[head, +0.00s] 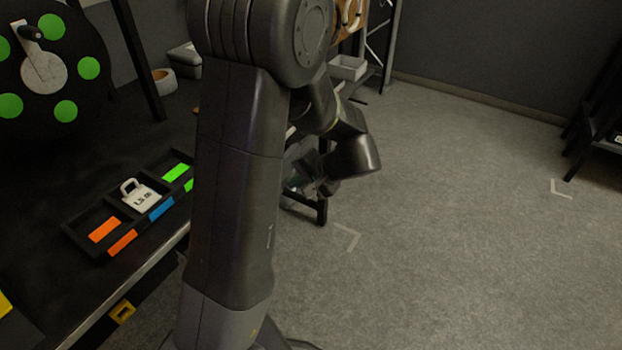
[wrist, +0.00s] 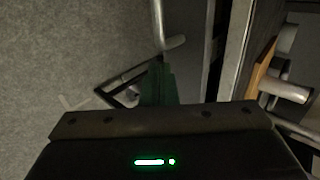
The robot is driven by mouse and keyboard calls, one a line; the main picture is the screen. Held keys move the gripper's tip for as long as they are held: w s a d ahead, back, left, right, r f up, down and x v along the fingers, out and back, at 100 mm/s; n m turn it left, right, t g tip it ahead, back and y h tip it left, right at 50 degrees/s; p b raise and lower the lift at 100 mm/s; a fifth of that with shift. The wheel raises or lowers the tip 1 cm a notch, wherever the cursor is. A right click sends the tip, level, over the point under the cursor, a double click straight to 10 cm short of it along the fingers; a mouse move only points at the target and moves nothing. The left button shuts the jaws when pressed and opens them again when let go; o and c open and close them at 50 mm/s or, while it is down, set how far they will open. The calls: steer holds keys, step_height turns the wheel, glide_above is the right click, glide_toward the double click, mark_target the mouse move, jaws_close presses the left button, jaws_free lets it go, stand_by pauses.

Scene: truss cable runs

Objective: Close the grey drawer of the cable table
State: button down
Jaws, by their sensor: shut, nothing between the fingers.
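My gripper (head: 299,184) shows in the head view partly behind my own arm, low beside the far end of the dark table (head: 60,195). In the wrist view its dark green fingers (wrist: 158,68) are together with nothing between them. A pale bent bar (wrist: 160,30) lies just beyond the fingertips; I cannot tell whether they touch. A long grey edge (wrist: 236,50) and a brown panel (wrist: 262,66) with a grey rod-like part (wrist: 286,89) stand to the right of the fingers. I cannot clearly pick out the grey drawer or how far it is open.
On the dark table are a black tray (head: 120,222) with coloured labels, a white weight (head: 139,194) and a disc with green dots (head: 45,70). A yellow handle (head: 122,312) is on its front. A white bin (head: 347,68) stands farther back.

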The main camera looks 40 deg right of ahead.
steer(key=shift+w+a+r, duration=0.1)
steer(key=shift+w+a, duration=0.2)
steer(key=shift+w, duration=0.4)
steer(key=shift+w+a+r, duration=0.1)
steer(key=shift+w+a, duration=0.2)
steer(key=shift+w, duration=0.4)
steer(key=shift+f, duration=0.1)
steer(key=w, duration=0.1)
steer(key=w+a+b, duration=0.1)
steer(key=w, duration=0.2)
steer(key=shift+w+a, duration=0.1)
steer(key=shift+a, duration=0.3)
steer(key=shift+w, duration=0.2)
steer(key=shift+b, duration=0.3)
